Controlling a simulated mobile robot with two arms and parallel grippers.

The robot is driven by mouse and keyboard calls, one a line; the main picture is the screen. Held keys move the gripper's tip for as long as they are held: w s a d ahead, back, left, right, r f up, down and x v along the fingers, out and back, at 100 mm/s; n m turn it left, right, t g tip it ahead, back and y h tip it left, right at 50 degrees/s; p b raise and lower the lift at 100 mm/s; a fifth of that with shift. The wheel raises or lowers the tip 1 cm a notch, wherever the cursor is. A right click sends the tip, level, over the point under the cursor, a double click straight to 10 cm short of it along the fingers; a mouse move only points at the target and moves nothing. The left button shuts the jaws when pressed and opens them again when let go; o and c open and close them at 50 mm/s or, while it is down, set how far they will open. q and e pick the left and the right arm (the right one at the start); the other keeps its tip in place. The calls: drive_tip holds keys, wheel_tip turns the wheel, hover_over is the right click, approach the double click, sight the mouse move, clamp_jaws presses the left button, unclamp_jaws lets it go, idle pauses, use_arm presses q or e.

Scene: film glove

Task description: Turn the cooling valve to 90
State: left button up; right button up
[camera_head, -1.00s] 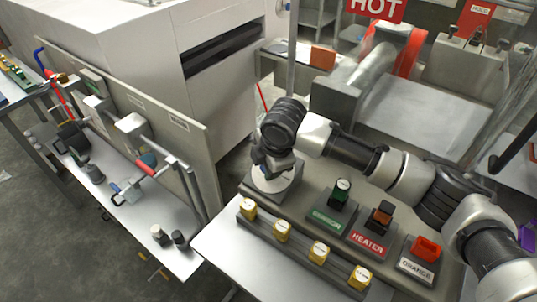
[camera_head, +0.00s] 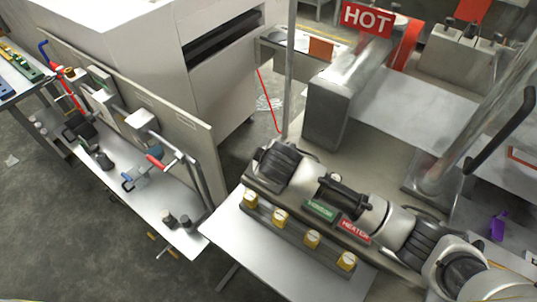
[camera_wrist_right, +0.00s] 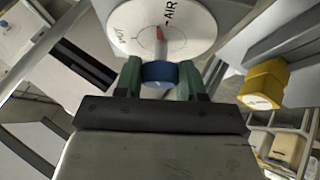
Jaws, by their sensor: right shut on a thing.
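In the right wrist view a white round dial (camera_wrist_right: 135,38) shows the word AIR, other lettering that I cannot read, and a red pointer (camera_wrist_right: 160,33) near its middle. A blue knob (camera_wrist_right: 160,72) stands in front of the dial's lower edge. My right gripper (camera_wrist_right: 159,78) has its green fingers on both sides of the blue knob and is shut on it. In the head view my right arm covers the dial, the knob and the gripper. My left gripper is in neither view.
Several yellow knobs (camera_head: 280,217) stand in a row along the front of the panel. Green (camera_head: 321,210) and red HEATER (camera_head: 355,230) labels lie beside my right arm. A red HOT sign (camera_head: 367,18) hangs behind. A bench with tools (camera_head: 178,222) is at left.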

drive_tip(key=shift+s+m+t+h+p, duration=0.1)
drive_tip(key=shift+m+t+h+p, duration=0.4)
drive_tip(key=shift+m, duration=1)
drive_tip(key=o, duration=0.9)
drive_tip(key=b+v, duration=0.1)
drive_tip(key=v, duration=0.9)
drive_tip(key=shift+s+r, duration=0.15)
drive_tip(key=shift+s, duration=0.25)
drive_tip(key=shift+a, duration=0.1)
